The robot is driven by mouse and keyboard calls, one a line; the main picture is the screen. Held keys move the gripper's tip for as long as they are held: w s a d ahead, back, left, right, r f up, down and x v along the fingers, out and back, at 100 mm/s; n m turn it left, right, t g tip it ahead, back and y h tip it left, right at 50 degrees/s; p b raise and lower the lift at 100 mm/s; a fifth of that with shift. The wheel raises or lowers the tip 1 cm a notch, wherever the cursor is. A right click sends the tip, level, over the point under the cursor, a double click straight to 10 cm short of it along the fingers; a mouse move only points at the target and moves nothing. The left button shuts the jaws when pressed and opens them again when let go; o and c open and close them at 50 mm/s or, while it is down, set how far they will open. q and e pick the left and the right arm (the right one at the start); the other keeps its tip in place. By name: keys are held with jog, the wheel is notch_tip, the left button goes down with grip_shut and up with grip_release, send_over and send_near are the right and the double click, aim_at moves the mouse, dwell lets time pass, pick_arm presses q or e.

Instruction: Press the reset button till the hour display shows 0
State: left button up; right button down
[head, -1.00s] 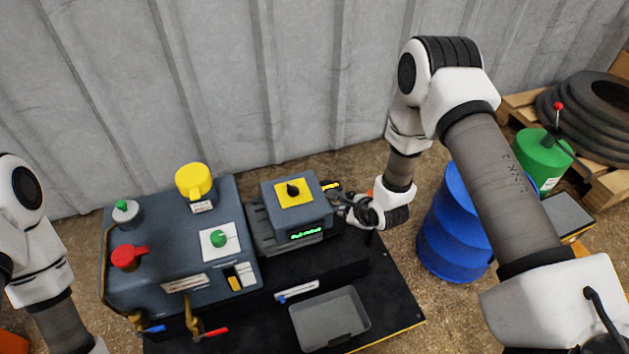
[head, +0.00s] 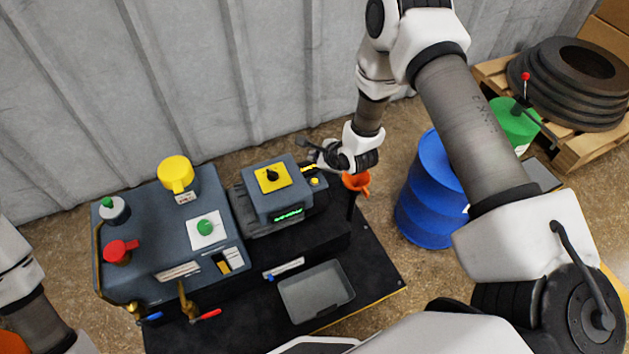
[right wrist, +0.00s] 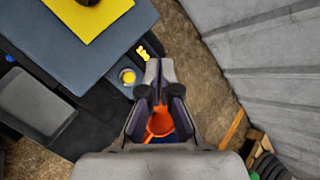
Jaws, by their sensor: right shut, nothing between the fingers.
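The box with the hour display (head: 289,215) has a yellow top plate with a black knob (head: 271,175). The display glows green, but its digits are too small to read. A round yellow button (head: 315,181) sits just right of the box; it also shows in the right wrist view (right wrist: 128,76), left of the fingertips. My right gripper (head: 308,155) is shut and empty, behind and above the button, apart from it. In the right wrist view its fingertips (right wrist: 158,66) are together over the floor. My left arm shows at the left edge; its gripper is out of frame.
An orange funnel (head: 357,183) stands just right of the button, below my right wrist. A larger unit (head: 165,235) with red, green and yellow controls is at left. A grey tray (head: 316,290) lies in front. A blue drum (head: 428,190) stands at right.

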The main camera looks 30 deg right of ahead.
notch_tip(320, 180, down, 8)
jog(key=b, duration=0.5)
jog(key=shift+r, duration=0.2)
dwell(0.8)
jog(key=shift+f+b, duration=0.3)
jog(key=shift+f, duration=0.05)
jog(key=shift+f+b, duration=0.35)
jog(key=shift+f, duration=0.05)
dwell(0.5)
jog(key=shift+r+p, duration=0.6)
jog(key=shift+r, duration=0.2)
jog(key=shift+r, duration=0.1)
notch_tip(320, 180, up, 5)
jog(key=p, duration=0.3)
jog(key=shift+p, duration=0.35)
